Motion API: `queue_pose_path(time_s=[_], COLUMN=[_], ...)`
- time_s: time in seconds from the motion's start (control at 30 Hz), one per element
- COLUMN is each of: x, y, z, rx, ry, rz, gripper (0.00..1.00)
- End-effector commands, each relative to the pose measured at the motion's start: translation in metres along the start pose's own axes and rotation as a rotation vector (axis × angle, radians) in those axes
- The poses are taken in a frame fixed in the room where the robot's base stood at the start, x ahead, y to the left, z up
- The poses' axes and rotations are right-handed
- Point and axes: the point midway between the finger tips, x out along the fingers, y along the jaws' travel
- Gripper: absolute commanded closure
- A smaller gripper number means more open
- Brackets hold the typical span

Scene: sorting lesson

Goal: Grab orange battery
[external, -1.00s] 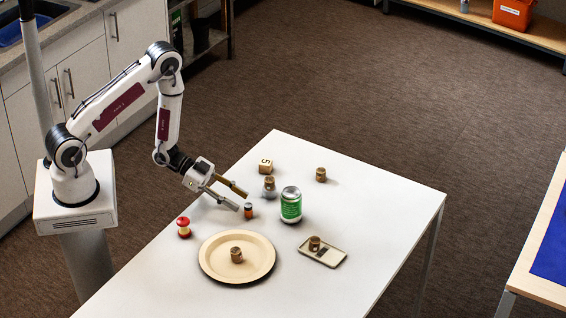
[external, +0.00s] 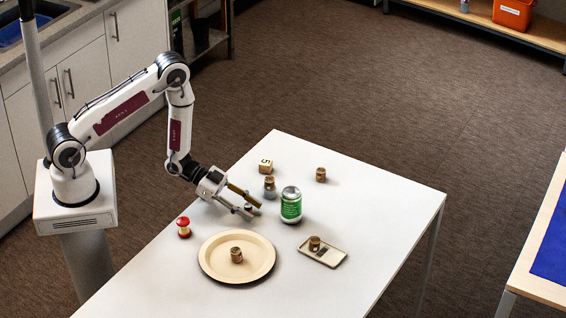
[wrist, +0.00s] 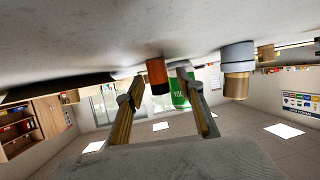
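The orange battery (wrist: 156,72), orange with a dark end, stands on the white table. In the wrist view, which is upside down, it shows between my two fingertips, with a gap on each side. My gripper (external: 254,209) is open and low over the table, its fingers reaching to the battery's place. In the external view the fingers mostly hide the battery. My gripper (wrist: 160,78) also shows in the wrist view, with nothing clamped.
A green can (external: 291,205) stands just beyond the fingertips. A round plate (external: 212,268), a red-ended spool (external: 184,227) and a small tray (external: 328,256) are nearer the front.

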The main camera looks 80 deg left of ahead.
Motion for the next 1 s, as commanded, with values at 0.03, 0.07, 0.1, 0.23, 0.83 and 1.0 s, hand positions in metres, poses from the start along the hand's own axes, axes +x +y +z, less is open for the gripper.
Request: queue_pose_path(time_s=[0.03,0.07,0.1,0.23,0.83,1.0], x=[-0.0001,-0.0001,-0.0001,-0.0003,-0.0004,-0.0011], y=[-0.0001,-0.0001,-0.0001,-0.0001,-0.0002,-0.0003], z=[0.0001,0.0001,0.0002,0.0002,0.0,-0.002], rx=[0.0,0.0,0.0,0.0,0.0,0.0], ry=[0.0,0.0,0.0,0.0,0.0,0.0], rz=[0.0,0.0,0.0,0.0,0.0,0.0], gripper=[0.63,0.63,0.63,0.63,1.0,1.0])
